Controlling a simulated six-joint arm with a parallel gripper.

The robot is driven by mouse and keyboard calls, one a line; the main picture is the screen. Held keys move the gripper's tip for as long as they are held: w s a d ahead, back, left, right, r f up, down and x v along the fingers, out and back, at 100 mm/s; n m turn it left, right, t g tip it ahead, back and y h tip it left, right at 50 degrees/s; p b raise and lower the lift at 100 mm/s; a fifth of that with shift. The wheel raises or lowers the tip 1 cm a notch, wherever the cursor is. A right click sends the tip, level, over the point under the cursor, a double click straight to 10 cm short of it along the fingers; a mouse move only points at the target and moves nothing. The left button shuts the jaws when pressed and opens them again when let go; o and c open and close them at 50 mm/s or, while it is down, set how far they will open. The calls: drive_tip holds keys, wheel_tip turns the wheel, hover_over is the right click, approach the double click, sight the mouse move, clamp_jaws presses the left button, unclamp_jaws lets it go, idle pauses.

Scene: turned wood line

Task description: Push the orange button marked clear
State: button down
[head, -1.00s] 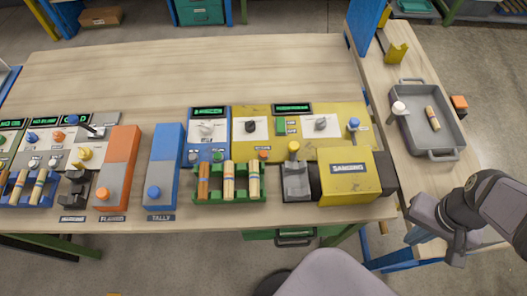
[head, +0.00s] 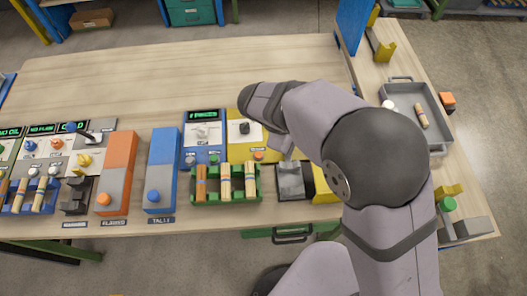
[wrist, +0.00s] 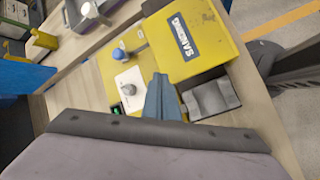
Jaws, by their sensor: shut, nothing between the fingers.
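A small orange button (head: 258,155) sits on the near edge of the yellow panel (head: 236,150), behind the green rack; its label is too small to read. Other orange buttons are on the flawed box (head: 104,199) and the grey panel (head: 57,143). My gripper (head: 284,147) is to the right of the small orange button, above the workbench and partly hidden by my arm. In the wrist view, its fingers (wrist: 160,80) are shut and empty over the yellow panel, near the sanding box (wrist: 190,38). The orange button does not show there.
A green rack (head: 228,197) of turned wood pieces stands in front of the panel. A grey fixture (head: 292,182) is right of it, also in the wrist view (wrist: 212,98). The back of the workbench is clear.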

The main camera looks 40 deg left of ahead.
sight(258, 155)
drive_tip(key=s+a+n+t+y, duration=0.2)
drive_tip(key=s+a+n, duration=0.3)
drive_tip(key=s+a, duration=0.3)
drive_tip(key=a+t, duration=0.1)
drive_tip(key=a, duration=0.3)
drive_tip(key=shift+s+a+p, duration=0.2)
drive_tip(key=shift+a+p, duration=0.1)
drive_tip(key=shift+p, duration=0.1)
drive_tip(key=shift+f, duration=0.1)
drive_tip(key=shift+f+b, duration=3.1)
drive_tip(key=shift+f, duration=1.2)
drive_tip(key=shift+f, duration=0.15)
drive_tip(key=shift+f+b, duration=0.3)
drive_tip(key=shift+b, duration=0.05)
drive_tip(key=shift+f+b, duration=0.3)
drive_tip(key=shift+f, duration=0.1)
drive_tip(key=shift+r, duration=0.15)
drive_tip(key=shift+r+p, duration=0.55)
drive_tip(key=shift+r, duration=0.15)
